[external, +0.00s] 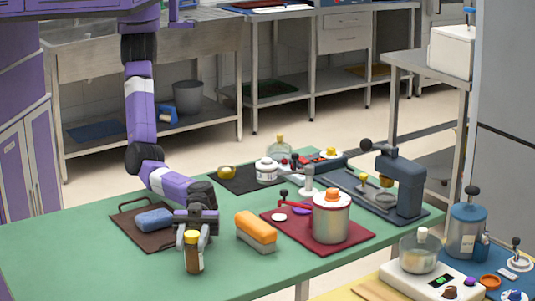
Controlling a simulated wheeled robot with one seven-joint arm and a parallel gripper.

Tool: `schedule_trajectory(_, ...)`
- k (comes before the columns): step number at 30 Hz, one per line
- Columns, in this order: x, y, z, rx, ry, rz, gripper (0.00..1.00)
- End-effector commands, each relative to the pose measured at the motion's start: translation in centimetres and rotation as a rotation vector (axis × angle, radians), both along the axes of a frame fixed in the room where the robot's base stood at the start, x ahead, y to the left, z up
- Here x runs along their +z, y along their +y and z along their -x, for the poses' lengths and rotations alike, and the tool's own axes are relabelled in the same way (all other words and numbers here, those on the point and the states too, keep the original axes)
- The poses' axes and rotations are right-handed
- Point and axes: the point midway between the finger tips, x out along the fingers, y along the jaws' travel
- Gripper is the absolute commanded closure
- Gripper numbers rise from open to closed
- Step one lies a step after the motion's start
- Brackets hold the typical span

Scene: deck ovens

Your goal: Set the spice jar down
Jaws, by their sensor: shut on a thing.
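The spice jar (194,255) is a small brown jar with a yellow lid, upright near the front of the green table. My gripper (193,232) comes down from the upper left and is shut on the jar at its top. The jar's upper part is partly hidden by the fingers. I cannot tell whether the jar's base touches the table (110,262).
A brown tray (130,217) with a blue sponge-like block (155,220) lies behind left. An orange brush-like block (256,231) is close on the right, before a red tray (352,237) with a metal pot (331,222). Table front left is clear.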

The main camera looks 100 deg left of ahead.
Motion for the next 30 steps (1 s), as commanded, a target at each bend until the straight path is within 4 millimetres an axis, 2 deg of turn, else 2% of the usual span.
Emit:
schedule_trajectory(1, -2.2, 0.3, 0.1, 0.0, 0.012, -0.026, 1.0)
schedule_trajectory(4, -2.3, 0.3, 0.1, 0.0, 0.012, -0.026, 1.0)
schedule_trajectory(5, -2.3, 0.3, 0.1, 0.0, 0.012, -0.026, 0.59)
schedule_trajectory(8, -2.3, 0.3, 0.1, 0.001, 0.012, -0.026, 0.4)
schedule_trajectory(18, -2.4, 0.5, 0.0, 0.002, 0.012, -0.027, 0.4)
schedule_trajectory(23, -2.0, 1.5, 0.1, 0.004, 0.007, -0.024, 0.4)
schedule_trajectory(28, -1.0, 3.7, 0.4, 0.007, -0.001, -0.011, 0.4)
schedule_trajectory(30, 1.1, 3.5, 0.4, 0.005, -0.003, -0.006, 0.4)
